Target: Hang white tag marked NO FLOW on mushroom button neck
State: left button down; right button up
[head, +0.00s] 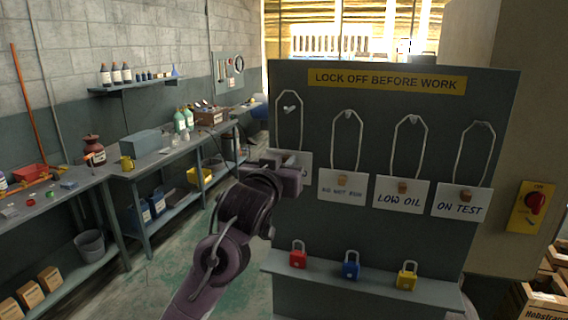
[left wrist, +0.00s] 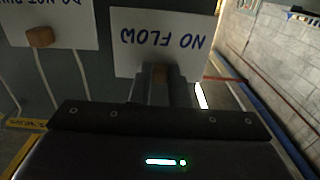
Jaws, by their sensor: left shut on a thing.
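The white NO FLOW tag (left wrist: 158,40) shows upside down in the left wrist view, with a small wooden block (left wrist: 159,74) at its edge. My left gripper (left wrist: 162,90) is shut on this block. In the head view the left gripper (head: 290,172) covers most of the tag (head: 306,162) at the left of the board. The tag's cord loop (head: 277,120) rises above it around the leftmost hook (head: 289,109); I cannot tell whether it still rests on the hook. A red mushroom-like button (head: 536,203) sits on a yellow plate at the far right. My right gripper is not in view.
The dark board (head: 400,100) also carries the tags DO NOT RUN (head: 342,190), LOW OIL (head: 388,188) and ON TEST (head: 450,208) on cords. A ledge (head: 370,287) below holds red, blue and yellow padlocks. Boxes (head: 540,300) stand at lower right; a workbench (head: 150,160) runs along the left.

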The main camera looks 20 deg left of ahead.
pick_arm(q)
jog(key=shift+s, duration=0.1)
jog(key=s+b, duration=0.1)
jog(key=s, duration=0.7)
jog(key=shift+s+a, duration=0.15)
dwell(0.5)
jog(key=s+f+b, duration=0.2)
jog(key=s+f, duration=0.1)
jog(key=f, duration=0.8)
jog(key=s+a+f+b, duration=0.1)
jog(key=s+f+b, duration=0.2)
jog(key=f, duration=0.9)
jog(key=s+f+b, duration=0.3)
jog(key=f, duration=0.8)
jog(key=shift+s+a+f+y, duration=0.2)
jog(key=shift+s+a+y, duration=0.05)
jog(key=shift+s+y, duration=0.1)
